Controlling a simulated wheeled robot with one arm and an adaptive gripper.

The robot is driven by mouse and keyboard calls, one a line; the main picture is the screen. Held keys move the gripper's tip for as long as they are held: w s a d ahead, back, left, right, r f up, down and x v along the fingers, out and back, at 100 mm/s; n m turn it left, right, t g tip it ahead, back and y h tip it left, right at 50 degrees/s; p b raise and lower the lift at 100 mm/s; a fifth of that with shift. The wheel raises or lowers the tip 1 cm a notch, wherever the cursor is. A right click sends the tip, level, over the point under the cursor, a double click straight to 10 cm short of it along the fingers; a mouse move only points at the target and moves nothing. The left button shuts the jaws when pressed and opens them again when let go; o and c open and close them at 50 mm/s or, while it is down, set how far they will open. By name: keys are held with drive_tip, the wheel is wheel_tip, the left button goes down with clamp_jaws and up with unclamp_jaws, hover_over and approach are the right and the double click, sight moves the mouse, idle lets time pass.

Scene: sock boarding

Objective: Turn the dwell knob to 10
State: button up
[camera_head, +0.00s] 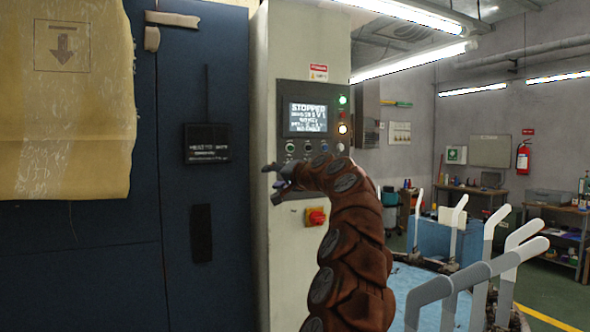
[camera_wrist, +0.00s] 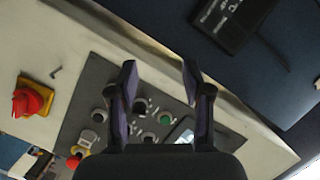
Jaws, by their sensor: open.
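The control panel (camera_head: 312,96) is a dark plate on the pale cabinet, with a lit display (camera_head: 308,117) that reads STOPPED. A row of small round knobs and buttons (camera_head: 308,147) sits below the display. In the wrist view the panel (camera_wrist: 90,78) is tilted, with several round controls (camera_wrist: 140,106) and a green button (camera_wrist: 165,118). Their labels are too small to read, so I cannot tell which is the dwell knob. My gripper (camera_head: 271,183) is open and empty, below and left of the knob row. Its two fingers (camera_wrist: 160,78) are apart, touching no knob.
A red emergency stop on a yellow base (camera_head: 315,216) is below the panel; it also shows in the wrist view (camera_wrist: 32,100). A dark blue door (camera_head: 180,260) with a small black sign (camera_head: 207,144) stands left. White-topped forms (camera_head: 500,262) stand at the lower right.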

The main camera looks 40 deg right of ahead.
drive_tip(key=s+d+r+m+h, duration=0.2)
drive_tip(key=s+d+h, duration=0.15)
drive_tip(key=d, duration=0.55)
drive_tip(key=p+x, duration=0.5)
drive_tip(key=x, duration=0.2)
drive_tip(key=shift+r+t, duration=0.35)
drive_tip(key=shift+t, duration=0.05)
drive_tip(key=shift+d, duration=0.1)
clamp_jaws()
